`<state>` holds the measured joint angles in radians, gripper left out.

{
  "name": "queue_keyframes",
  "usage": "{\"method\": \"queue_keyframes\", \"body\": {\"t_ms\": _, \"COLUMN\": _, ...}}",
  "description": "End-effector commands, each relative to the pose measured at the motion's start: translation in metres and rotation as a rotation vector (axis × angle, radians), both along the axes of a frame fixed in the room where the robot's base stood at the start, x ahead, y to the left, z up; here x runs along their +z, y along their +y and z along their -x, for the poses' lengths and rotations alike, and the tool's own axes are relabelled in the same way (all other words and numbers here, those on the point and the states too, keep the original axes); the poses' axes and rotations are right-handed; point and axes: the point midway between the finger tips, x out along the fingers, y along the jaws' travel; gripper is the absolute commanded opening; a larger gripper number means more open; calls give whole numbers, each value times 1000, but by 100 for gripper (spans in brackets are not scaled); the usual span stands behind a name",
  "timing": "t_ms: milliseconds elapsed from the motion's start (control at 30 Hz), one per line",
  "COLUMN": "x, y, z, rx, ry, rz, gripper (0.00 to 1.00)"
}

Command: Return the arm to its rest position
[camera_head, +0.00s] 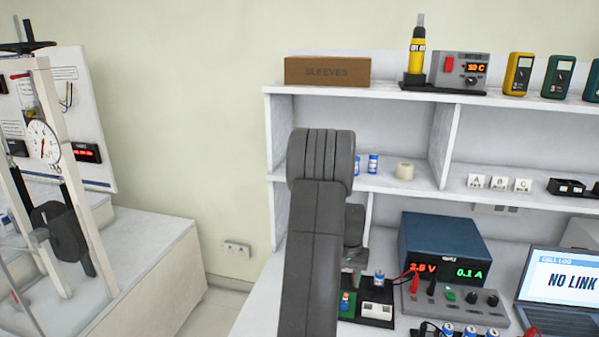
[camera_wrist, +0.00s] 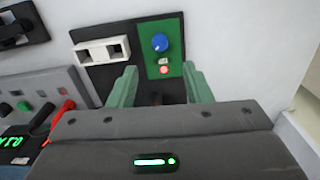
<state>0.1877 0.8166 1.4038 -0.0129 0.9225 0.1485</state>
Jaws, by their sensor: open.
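My arm rises in front of the shelf unit in the head view, bent at the elbow, with its forearm hanging behind the upper link. My gripper is mostly hidden behind the arm there. In the wrist view my gripper (camera_wrist: 159,68) is open, its two pale green fingers spread above a dark board (camera_wrist: 88,75). That board carries a white slotted block (camera_wrist: 102,52) and a green panel with a blue knob (camera_wrist: 160,42) and a lit red button. I see nothing held between the fingertips. In the head view the board's white block (camera_head: 376,311) shows right of the arm.
A blue power supply (camera_head: 442,250), a grey control box (camera_head: 455,303) and a laptop (camera_head: 560,285) stand to the right. The shelf unit (camera_head: 440,145) rises behind my arm. Open floor lies left of the bench.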

Motion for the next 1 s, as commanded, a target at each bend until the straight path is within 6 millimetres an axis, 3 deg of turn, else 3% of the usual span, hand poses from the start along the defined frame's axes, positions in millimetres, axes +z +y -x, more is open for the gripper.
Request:
{"method": "queue_keyframes", "body": {"t_ms": 300, "x": -59, "y": -1, "z": 1, "rx": -1, "ry": 4, "rz": 0, "gripper": 45}}
{"method": "queue_keyframes", "body": {"t_ms": 533, "x": -91, "y": -1, "z": 1, "rx": -1, "ry": 3, "rz": -1, "gripper": 45}}
{"method": "queue_keyframes", "body": {"t_ms": 1000, "x": -96, "y": -1, "z": 1, "rx": -44, "ry": 1, "rz": 0, "gripper": 45}}
